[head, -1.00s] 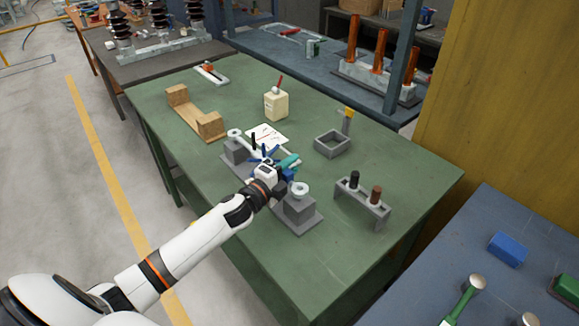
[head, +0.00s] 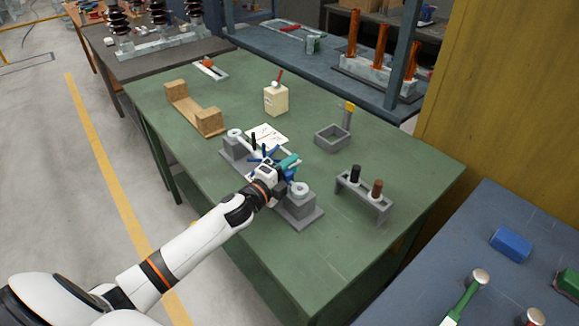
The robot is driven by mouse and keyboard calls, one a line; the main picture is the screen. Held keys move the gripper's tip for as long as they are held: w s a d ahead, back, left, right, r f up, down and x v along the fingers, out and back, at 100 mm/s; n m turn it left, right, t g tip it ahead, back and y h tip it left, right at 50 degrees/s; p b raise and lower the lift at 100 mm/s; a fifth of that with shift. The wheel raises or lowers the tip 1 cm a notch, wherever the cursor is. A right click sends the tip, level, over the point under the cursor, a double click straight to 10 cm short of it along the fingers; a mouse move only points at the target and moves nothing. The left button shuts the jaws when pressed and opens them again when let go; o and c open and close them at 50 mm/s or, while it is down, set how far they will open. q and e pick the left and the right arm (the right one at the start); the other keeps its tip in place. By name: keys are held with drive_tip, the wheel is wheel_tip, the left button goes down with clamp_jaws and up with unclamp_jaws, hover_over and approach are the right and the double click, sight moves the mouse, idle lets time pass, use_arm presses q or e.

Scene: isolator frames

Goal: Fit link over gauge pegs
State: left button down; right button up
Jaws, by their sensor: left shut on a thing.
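The link (head: 234,133) is a pale grey bar with a ring at each end, and its near ring also shows (head: 300,188). Its middle is hidden behind my left gripper (head: 272,172), which is shut on it. The gauge (head: 311,219) is a grey base with a raised block at each end. The link's rings lie over the two blocks, very close to their tops. The pegs are hidden or too small to make out, so I cannot tell whether the rings are around them. Blue and teal parts show beside the gripper. My right gripper is not in view.
A grey stand (head: 363,198) with a black and a brown cylinder stands to the right. The green table's (head: 300,268) front is clear.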

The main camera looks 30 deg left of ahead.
use_arm(q)
drive_tip(key=c, duration=0.9)
unclamp_jaws()
drive_tip(key=shift+r, duration=0.1)
drive_tip(key=shift+c, duration=0.2)
drive_tip(key=shift+s+f, duration=0.1)
drive_tip(key=shift+f, duration=0.2)
drive_tip(key=b+v, duration=0.2)
drive_tip(key=v, duration=0.8)
drive_tip(key=shift+s+r, duration=0.1)
drive_tip(key=shift+s, duration=0.15)
drive_tip(key=shift+s+a+r, duration=0.1)
drive_tip(key=shift+s, duration=0.6)
